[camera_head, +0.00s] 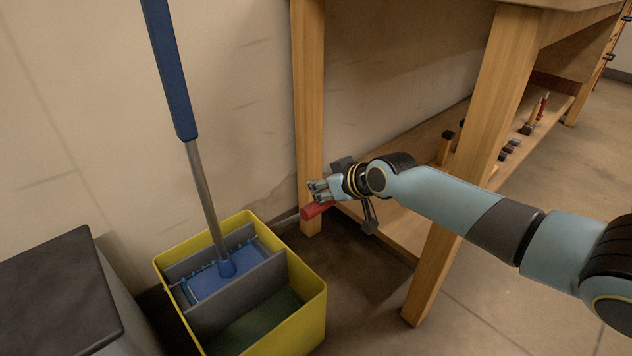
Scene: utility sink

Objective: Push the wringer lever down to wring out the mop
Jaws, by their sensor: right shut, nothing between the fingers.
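The mop stands in the yellow bucket (315,310), its blue grip (170,70) and metal pole leaning up to the left. The blue mop head (210,282) sits between the grey plates of the wringer (250,288). The wringer lever runs out to the right from the bucket's far side and ends in a red handle (318,209). My right gripper (314,190) is shut and empty. Its fingertips are just above the red handle; I cannot tell whether they touch it. My left gripper is not in view.
A wooden workbench with legs (309,120) and a low shelf stands behind and right of my right arm. Tools lie on the shelf (480,170). A dark-topped cabinet (55,295) is at the lower left. The wall is close behind the bucket.

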